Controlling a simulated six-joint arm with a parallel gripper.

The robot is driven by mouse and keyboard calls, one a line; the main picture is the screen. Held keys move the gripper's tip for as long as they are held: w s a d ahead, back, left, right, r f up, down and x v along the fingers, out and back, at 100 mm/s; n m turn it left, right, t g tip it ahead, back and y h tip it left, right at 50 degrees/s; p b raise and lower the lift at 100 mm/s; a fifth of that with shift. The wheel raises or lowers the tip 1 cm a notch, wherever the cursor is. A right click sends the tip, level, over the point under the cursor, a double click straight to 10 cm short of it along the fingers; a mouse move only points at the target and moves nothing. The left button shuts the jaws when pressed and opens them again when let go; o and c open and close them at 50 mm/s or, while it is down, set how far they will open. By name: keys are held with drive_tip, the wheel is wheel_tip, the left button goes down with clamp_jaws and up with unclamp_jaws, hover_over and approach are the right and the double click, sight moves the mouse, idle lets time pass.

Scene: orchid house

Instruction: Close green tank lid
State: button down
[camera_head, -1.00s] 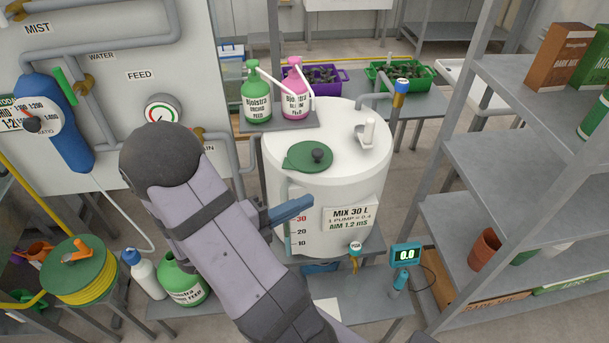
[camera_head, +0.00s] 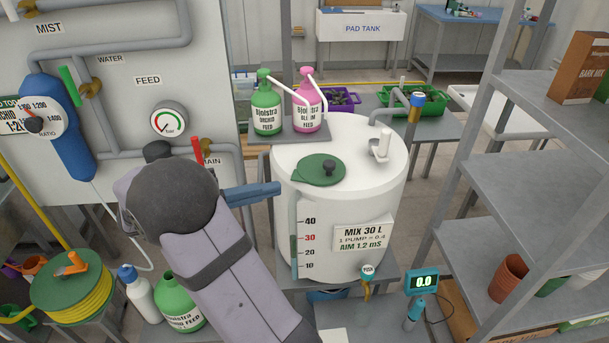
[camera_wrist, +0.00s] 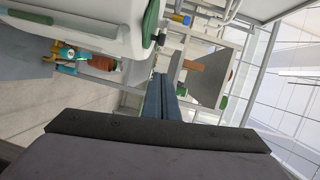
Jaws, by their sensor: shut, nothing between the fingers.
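In the wrist view, the lid's green edge (camera_wrist: 152,22) shows at the top beside the white tank (camera_wrist: 95,28). My gripper (camera_head: 278,188) is shut and empty, its blue fingers pointing right, just left of the tank's upper edge and slightly below the lid. The fingers also show in the wrist view (camera_wrist: 159,78).
Green (camera_head: 266,108) and pink (camera_head: 306,105) pump bottles stand on a small shelf behind the tank. A white holder (camera_head: 380,148) sits on the tank's right rim. The feed panel (camera_head: 120,60) is close on the left.

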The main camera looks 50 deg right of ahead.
sight(313, 175)
drive_tip(key=shift+w+d+p+x, duration=0.2)
drive_tip(key=shift+w+p+x, duration=0.2)
drive_tip(key=shift+x, duration=1.75)
drive_tip(key=shift+w+d+p+x, duration=0.2)
drive_tip(key=shift+w+p+x, duration=0.2)
drive_tip(key=shift+x, duration=1.7)
drive_tip(key=shift+w+d+p+x, duration=0.25)
drive_tip(key=shift+w+p+x, duration=0.15)
drive_tip(key=shift+x, duration=1.75)
drive_tip(key=shift+w+f, duration=0.1)
drive_tip(key=shift+f, duration=0.05)
